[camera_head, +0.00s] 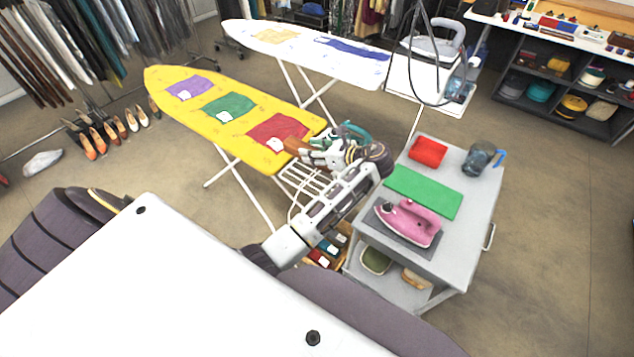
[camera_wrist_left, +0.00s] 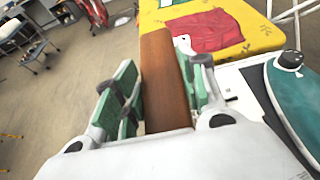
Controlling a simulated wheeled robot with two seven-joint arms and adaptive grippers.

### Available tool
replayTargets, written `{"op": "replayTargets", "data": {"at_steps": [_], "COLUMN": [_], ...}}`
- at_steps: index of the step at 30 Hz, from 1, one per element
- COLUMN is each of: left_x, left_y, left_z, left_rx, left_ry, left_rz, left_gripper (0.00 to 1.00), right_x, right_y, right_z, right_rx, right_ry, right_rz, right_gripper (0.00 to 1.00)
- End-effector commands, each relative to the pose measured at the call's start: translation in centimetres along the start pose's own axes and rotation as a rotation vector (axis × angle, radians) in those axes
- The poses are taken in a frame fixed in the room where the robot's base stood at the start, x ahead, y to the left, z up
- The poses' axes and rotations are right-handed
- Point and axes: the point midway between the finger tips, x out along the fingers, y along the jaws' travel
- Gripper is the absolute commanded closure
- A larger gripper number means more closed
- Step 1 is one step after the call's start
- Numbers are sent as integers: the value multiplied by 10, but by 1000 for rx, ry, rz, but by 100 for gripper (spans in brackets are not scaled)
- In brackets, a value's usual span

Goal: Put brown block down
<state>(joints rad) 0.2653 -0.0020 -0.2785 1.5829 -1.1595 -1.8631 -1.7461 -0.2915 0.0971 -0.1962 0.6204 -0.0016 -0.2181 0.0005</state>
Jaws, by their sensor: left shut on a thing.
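My left gripper (camera_head: 311,154) is at the near end of the yellow ironing board (camera_head: 160,82). It is shut on a brown block (camera_head: 297,146), which shows large between the green finger pads in the left wrist view (camera_wrist_left: 163,75). The block sticks out beyond the fingers, beside the red cloth (camera_head: 268,131) on the board. Whether the block touches the board cannot be told. A teal iron (camera_wrist_left: 300,95) rests on a dark pad right beside the gripper. My right gripper is out of view.
Green (camera_head: 229,106) and purple (camera_head: 190,88) cloths lie farther along the board. A white ironing board (camera_head: 300,42) stands behind.

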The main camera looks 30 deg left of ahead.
Motion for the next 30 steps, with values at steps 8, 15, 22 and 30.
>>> {"op": "replayTargets", "data": {"at_steps": [8, 15, 22, 30], "left_x": [8, 20, 24, 24], "left_y": [0, 0, 0, 0], "left_z": [-18, -48, -58, -58], "left_rx": [2, 2, -1, 0], "left_ry": [0, 1, 0, 0], "left_rz": [0, -1, -2, -2], "left_gripper": [92, 92, 92, 92], "right_x": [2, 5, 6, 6], "right_y": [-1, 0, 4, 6], "right_z": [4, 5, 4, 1], "right_rx": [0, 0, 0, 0], "right_ry": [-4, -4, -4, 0], "right_rz": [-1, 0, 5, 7], "right_gripper": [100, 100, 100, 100]}}
